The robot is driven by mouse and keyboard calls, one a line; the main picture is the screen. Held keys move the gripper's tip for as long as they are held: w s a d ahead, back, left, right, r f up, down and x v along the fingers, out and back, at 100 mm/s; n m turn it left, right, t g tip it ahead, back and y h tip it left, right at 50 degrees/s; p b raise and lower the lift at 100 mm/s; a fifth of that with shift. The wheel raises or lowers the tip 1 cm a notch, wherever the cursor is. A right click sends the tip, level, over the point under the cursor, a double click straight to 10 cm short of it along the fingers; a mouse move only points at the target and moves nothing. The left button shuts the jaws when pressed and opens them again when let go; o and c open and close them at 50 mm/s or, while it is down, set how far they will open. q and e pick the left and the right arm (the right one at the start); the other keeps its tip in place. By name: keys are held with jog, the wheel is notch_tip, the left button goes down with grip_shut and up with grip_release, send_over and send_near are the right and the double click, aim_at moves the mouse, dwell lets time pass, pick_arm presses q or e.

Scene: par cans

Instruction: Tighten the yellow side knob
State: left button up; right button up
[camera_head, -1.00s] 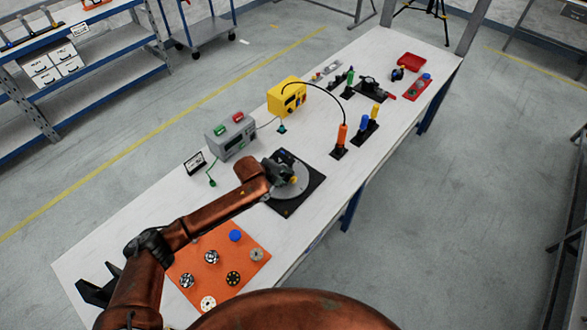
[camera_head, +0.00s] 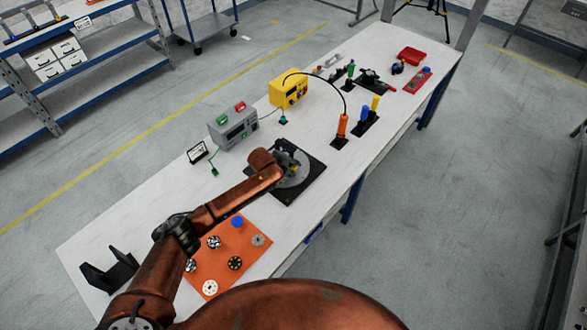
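My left arm reaches in from the lower left to a round grey disc (camera_head: 292,180) on a black base plate (camera_head: 313,178), near the middle of the table. My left gripper (camera_head: 290,158) is over the far side of the disc, small and dark. Its fingers are partly covered by the copper wrist, so I cannot tell whether it is open or shut. The yellow side knob cannot be made out clearly now; the gripper and wrist cover that area. My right gripper is not in view.
A grey box (camera_head: 233,127) with green and red tops and a yellow box (camera_head: 289,90) stand behind the disc. An orange mat (camera_head: 215,262) with several round parts lies nearer. An orange-handled tool (camera_head: 342,126) stands to the right. The table's front right edge is clear.

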pick_arm(q)
jog(key=shift+r, duration=0.1)
grip_shut()
jog(key=shift+r, duration=0.1)
jog(key=shift+w+d+r+g, duration=0.1)
jog(key=shift+w+g, duration=0.05)
jog(key=shift+g, duration=0.15)
jog(key=shift+w+d+g+y+b, duration=0.1)
jog(key=shift+g+y+b, duration=0.4)
jog(key=shift+g+y, duration=0.1)
jog(key=g+b, duration=0.1)
jog(key=b, duration=0.1)
jog(key=g+y+b, duration=0.1)
jog(key=b, duration=0.2)
jog(key=g+y+b, duration=0.1)
jog(key=b, duration=0.2)
jog(key=shift+w+d+f, duration=0.2)
jog(key=shift+d, duration=0.05)
jog(key=shift+r+g+y+b, duration=0.2)
jog(key=shift+g+y+b, duration=0.25)
jog(key=shift+b, duration=0.7)
jog(key=shift+r, duration=0.1)
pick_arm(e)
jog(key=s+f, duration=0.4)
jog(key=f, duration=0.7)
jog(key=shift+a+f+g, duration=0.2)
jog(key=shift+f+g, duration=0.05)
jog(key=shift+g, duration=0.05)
